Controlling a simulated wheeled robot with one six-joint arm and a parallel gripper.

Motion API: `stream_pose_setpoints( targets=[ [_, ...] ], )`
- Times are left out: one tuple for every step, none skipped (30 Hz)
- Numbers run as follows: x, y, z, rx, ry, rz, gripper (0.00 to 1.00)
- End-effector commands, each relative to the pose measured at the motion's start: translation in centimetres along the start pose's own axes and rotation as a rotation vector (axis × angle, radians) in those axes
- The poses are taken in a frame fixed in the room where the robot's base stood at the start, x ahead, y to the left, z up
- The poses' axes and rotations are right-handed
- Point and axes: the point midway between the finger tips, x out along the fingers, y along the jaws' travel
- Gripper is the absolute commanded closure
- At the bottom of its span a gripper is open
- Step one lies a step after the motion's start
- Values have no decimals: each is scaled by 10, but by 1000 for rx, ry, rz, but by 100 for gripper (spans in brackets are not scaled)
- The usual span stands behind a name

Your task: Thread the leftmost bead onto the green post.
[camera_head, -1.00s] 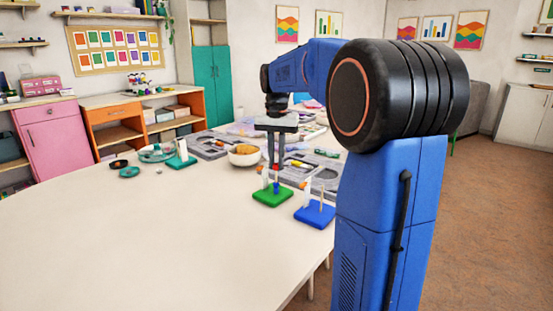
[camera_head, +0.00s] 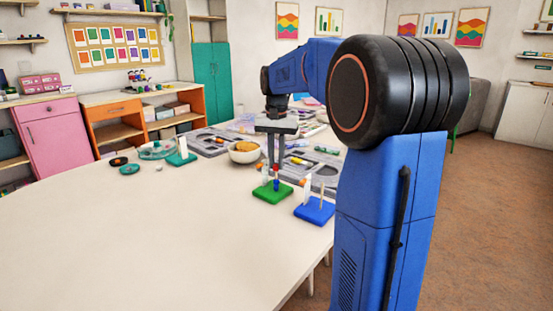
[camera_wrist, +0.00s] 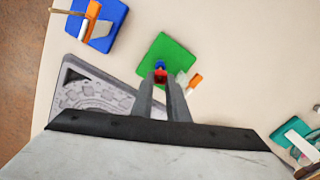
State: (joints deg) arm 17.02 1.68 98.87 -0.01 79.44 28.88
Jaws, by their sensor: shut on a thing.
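The green board (camera_head: 270,194) lies on the table near its right edge; it also shows in the wrist view (camera_wrist: 172,55). My gripper (camera_wrist: 160,88) is above this board, pointing down, with its fingers shut on a small red bead (camera_wrist: 160,76). In the head view the red bead (camera_head: 276,169) is at the fingertips. A blue bead (camera_head: 276,184) sits just below it, low over the green board, and shows beyond the red bead in the wrist view (camera_wrist: 159,65). The green board's post is hidden by the beads and fingers, so I cannot tell if the red bead is around it.
A white upright piece with an orange top (camera_wrist: 191,83) stands close beside my fingers on the green board. A blue board (camera_head: 314,213) with a wooden post is to the right. Grey trays (camera_head: 322,172), a bowl (camera_head: 244,153) and a teal board (camera_head: 180,159) are farther back. The front table is clear.

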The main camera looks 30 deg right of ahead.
Motion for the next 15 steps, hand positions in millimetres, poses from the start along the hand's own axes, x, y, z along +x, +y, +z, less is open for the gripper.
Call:
stream_pose_setpoints(
  targets=[
    [1, 0, 0, 0, 0, 0, 100],
    [2, 0, 0, 0, 0, 0, 100],
    [3, 0, 0, 0, 0, 0, 100],
    [4, 0, 0, 0, 0, 0, 100],
    [4, 0, 0, 0, 0, 0, 100],
    [5, 0, 0, 0, 0, 0, 100],
    [6, 0, 0, 0, 0, 0, 100],
    [6, 0, 0, 0, 0, 0, 100],
    [6, 0, 0, 0, 0, 0, 100],
    [6, 0, 0, 0, 0, 0, 100],
    [6, 0, 0, 0, 0, 0, 100],
    [6, 0, 0, 0, 0, 0, 100],
    [6, 0, 0, 0, 0, 0, 100],
    [6, 0, 0, 0, 0, 0, 100],
    [6, 0, 0, 0, 0, 0, 100]
  ],
)
